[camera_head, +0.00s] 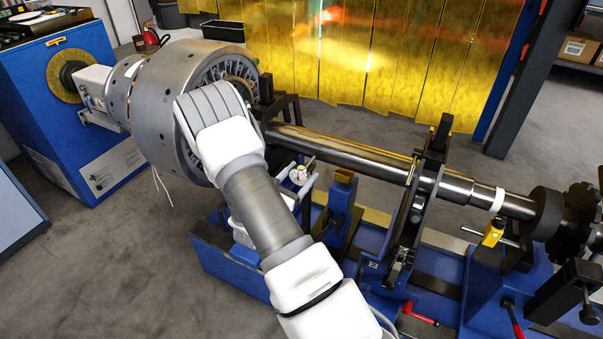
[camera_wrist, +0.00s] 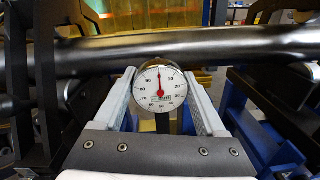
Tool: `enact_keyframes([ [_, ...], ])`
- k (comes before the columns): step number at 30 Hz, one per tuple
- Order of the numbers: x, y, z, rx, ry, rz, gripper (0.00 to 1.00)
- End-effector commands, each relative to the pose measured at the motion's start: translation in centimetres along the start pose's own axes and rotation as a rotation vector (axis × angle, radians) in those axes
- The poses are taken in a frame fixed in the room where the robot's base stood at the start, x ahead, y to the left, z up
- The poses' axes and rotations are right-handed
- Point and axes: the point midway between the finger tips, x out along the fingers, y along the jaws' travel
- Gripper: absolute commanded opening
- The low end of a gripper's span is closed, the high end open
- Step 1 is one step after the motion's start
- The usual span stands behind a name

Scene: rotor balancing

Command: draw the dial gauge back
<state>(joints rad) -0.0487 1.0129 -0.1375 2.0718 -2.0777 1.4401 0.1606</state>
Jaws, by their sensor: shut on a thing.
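The dial gauge (camera_wrist: 160,89) has a round white face with a red needle pointing up. It sits between the two fingers of my gripper (camera_wrist: 160,100), which is shut on it. Just beyond the gauge, the steel shaft (camera_wrist: 230,45) runs across the wrist view; I cannot tell whether the gauge's tip touches it. In the head view the gauge (camera_head: 298,175) shows small beside the shaft (camera_head: 350,154), near the big rotor drum (camera_head: 170,105). My gripper (camera_head: 300,180) is partly hidden there by my arm.
A black bearing stand (camera_head: 418,200) holds the shaft right of the gauge. A blue post (camera_head: 340,200) stands close to the gauge's right. The blue machine bed (camera_head: 225,262) lies below. A yellow-topped clamp (camera_head: 493,232) is farther right. The floor at lower left is clear.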

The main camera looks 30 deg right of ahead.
Motion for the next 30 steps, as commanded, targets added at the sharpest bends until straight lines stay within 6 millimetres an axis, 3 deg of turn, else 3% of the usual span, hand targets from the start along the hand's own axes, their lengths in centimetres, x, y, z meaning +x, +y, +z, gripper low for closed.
enact_keyframes([
  [6,-2.7,0.0,0.0,0.000,0.001,0.002,0.00],
  [14,-2.9,-0.1,-0.1,0.000,0.003,0.000,0.00],
  [15,-3.0,-0.1,-0.1,0.000,0.003,0.000,0.79],
  [19,-2.9,-0.1,-0.1,-0.001,0.003,0.000,1.00],
  [26,-2.9,-0.1,0.0,0.000,0.002,0.000,1.00],
  [30,-3.9,-0.1,0.0,-0.001,0.004,0.002,1.00],
])
